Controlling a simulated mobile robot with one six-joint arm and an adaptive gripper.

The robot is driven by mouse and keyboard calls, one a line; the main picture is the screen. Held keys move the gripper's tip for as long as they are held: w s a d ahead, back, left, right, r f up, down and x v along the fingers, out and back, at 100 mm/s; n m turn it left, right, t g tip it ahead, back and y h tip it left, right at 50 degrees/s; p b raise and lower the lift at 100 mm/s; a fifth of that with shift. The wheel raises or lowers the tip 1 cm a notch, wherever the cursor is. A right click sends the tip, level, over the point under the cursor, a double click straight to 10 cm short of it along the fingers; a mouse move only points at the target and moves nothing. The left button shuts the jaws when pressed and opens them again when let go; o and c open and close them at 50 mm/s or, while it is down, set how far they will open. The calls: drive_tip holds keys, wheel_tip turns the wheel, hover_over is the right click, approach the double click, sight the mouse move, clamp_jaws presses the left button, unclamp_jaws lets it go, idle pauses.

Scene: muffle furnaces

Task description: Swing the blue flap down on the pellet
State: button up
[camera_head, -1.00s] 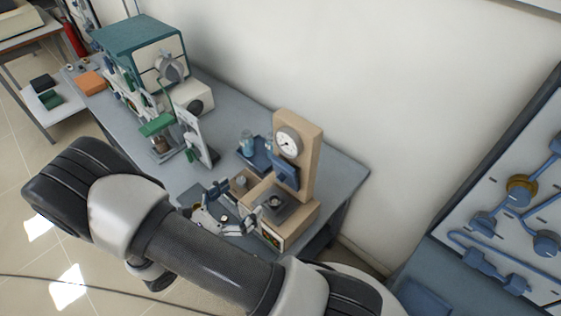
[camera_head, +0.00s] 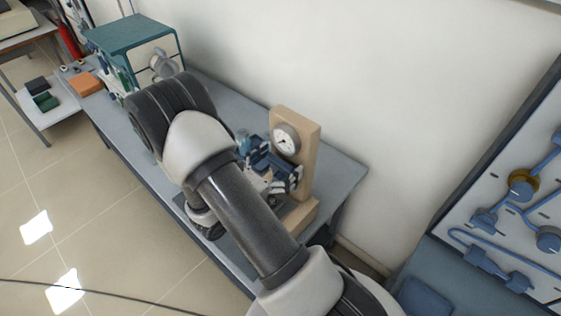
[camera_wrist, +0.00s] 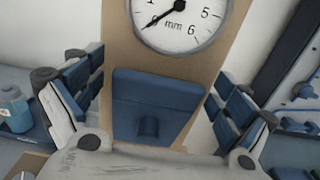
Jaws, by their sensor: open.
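The blue flap (camera_wrist: 156,90) stands raised against the wooden post (camera_wrist: 117,50), below the dial gauge (camera_wrist: 180,18), in the wrist view. A small blue tab sticks out from its lower middle. My gripper (camera_wrist: 158,88) is open, with one blue-padded finger on each side of the flap. Gaps show between the fingers and the flap. In the head view my gripper (camera_head: 274,165) is in front of the post and covers the flap. The pellet is hidden behind my arm and gripper.
The wooden stand (camera_head: 312,150) is on the grey bench (camera_head: 340,185) near its right end. A blue-liquid bottle (camera_wrist: 14,110) is left of the gripper. A green-topped furnace (camera_head: 130,33) is at the far left. A panel with blue pipes (camera_head: 500,210) is at the right.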

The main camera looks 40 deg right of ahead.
drive_tip(key=shift+c, duration=0.4)
drive_tip(key=c, duration=1.5)
